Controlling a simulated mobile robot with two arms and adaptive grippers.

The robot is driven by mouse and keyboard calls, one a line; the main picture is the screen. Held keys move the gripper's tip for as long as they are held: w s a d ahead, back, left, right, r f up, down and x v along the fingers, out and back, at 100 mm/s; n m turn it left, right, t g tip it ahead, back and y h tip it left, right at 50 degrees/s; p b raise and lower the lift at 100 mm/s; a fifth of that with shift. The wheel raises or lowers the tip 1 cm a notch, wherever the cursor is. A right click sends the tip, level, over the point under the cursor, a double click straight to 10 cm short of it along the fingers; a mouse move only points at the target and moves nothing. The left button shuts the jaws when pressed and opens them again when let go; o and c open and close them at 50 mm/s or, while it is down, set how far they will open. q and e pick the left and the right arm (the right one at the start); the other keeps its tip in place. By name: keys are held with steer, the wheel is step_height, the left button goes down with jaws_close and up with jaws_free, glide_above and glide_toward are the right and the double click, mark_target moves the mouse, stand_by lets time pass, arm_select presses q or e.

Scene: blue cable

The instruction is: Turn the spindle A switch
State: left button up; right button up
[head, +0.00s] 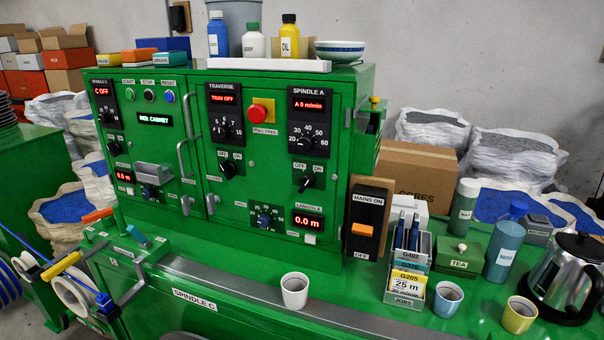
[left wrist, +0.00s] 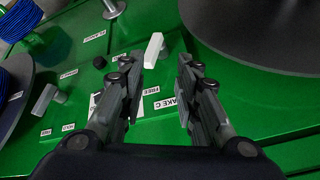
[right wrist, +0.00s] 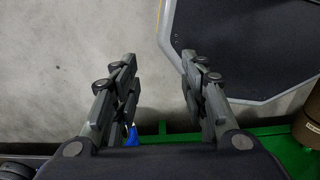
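The spindle A switch (head: 305,184) is a small black rotary knob on the right door of the green cabinet. It sits below the OFF and ON labels and the black spindle A speed dial (head: 309,140). The red display (head: 309,104) above the dial reads A 0 m/min. Neither gripper shows in the head view. My left gripper (left wrist: 155,68) is open and empty above a green surface with labels and a white lever. My right gripper (right wrist: 159,62) is open and empty above grey floor.
A red stop button (head: 261,112) and the traverse switch (head: 228,169) are left of spindle A. The mains switch (head: 366,221), job card box (head: 409,264), white cup (head: 294,290), yellow cup (head: 519,314) and kettle (head: 567,277) stand along the bench. The green bench around the white cup is clear.

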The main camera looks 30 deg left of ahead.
arm_select(q)
steer(key=w+a+r+t+p, duration=0.1)
steer(key=w+a+r+t, duration=0.15)
steer(key=r, duration=0.35)
steer(key=w+a+r+t+y, duration=0.1)
steer(key=w+r, duration=0.2)
steer(key=r, duration=0.4)
steer(key=w+a+r+t+p, duration=0.1)
steer(key=w+a+r, duration=0.15)
steer(key=r, duration=0.35)
steer(key=m+t+y, duration=0.1)
steer(key=t+y, duration=0.1)
steer(key=t, duration=0.5)
glide_toward(305, 186)
steer(key=a+v, duration=0.1)
steer(key=v, duration=0.1)
steer(key=b+x, duration=0.1)
steer(key=x, duration=0.2)
steer(key=b+x, duration=0.1)
steer(key=x, duration=0.1)
steer(key=d+b+x, duration=0.1)
steer(key=x, duration=0.2)
steer(key=shift+w+a, duration=0.15)
steer(key=shift+w, duration=0.3)
steer(key=shift+w+a, duration=0.15)
steer(key=shift+w, duration=0.55)
arm_select(e)
steer(key=shift+w+a+f, duration=0.1)
steer(key=shift+w+a, duration=0.1)
steer(key=shift+w, duration=0.8)
